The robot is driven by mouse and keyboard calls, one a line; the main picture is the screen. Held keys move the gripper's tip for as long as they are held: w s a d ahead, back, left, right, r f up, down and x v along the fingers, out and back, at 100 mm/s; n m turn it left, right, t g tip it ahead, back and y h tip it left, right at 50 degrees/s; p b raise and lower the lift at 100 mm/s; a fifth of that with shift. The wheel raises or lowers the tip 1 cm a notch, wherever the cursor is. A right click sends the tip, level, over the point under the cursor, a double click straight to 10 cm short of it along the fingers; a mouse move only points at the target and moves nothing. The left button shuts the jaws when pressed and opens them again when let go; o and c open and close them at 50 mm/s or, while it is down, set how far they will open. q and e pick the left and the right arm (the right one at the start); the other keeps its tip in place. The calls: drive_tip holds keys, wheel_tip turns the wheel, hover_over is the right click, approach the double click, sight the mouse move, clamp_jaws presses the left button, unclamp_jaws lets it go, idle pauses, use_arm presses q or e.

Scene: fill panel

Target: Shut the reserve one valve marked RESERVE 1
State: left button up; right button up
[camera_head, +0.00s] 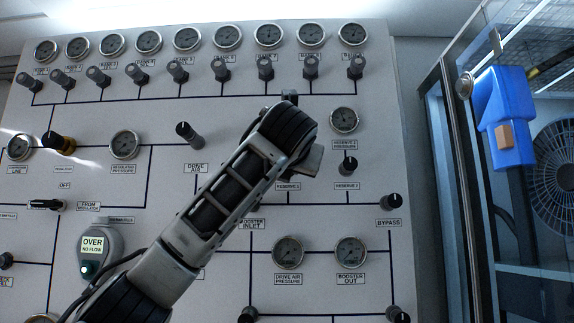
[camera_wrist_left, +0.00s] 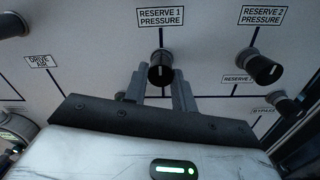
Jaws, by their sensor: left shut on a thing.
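In the left wrist view the black reserve 1 valve knob (camera_wrist_left: 162,69) stands under the label RESERVE 1 PRESSURE (camera_wrist_left: 160,17). A pale mark on its face runs roughly up and down. My left gripper (camera_wrist_left: 160,82) has one finger on each side of the knob and is shut on it. In the head view my left arm (camera_head: 235,190) hides the knob and my gripper's fingers; the label RESERVE 1 (camera_head: 288,187) shows just below my wrist. My right gripper is in neither view.
The reserve 2 knob (camera_head: 348,166) is close on the right, and also shows in the left wrist view (camera_wrist_left: 265,68). The bypass knob (camera_head: 391,201) is lower right. The drive air knob (camera_head: 189,133) is left of my arm. Gauges and several bank knobs line the panel top.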

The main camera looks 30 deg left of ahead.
use_arm(q)
drive_tip(key=shift+f, duration=0.15)
drive_tip(key=o, duration=1)
drive_tip(key=shift+b+v, duration=2.6)
drive_tip(key=shift+v, duration=5.45)
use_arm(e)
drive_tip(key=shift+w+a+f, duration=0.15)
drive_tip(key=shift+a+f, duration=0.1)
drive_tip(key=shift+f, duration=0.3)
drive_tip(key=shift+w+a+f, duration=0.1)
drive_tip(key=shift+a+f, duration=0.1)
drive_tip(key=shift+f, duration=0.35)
use_arm(q)
drive_tip(key=shift+a, duration=0.1)
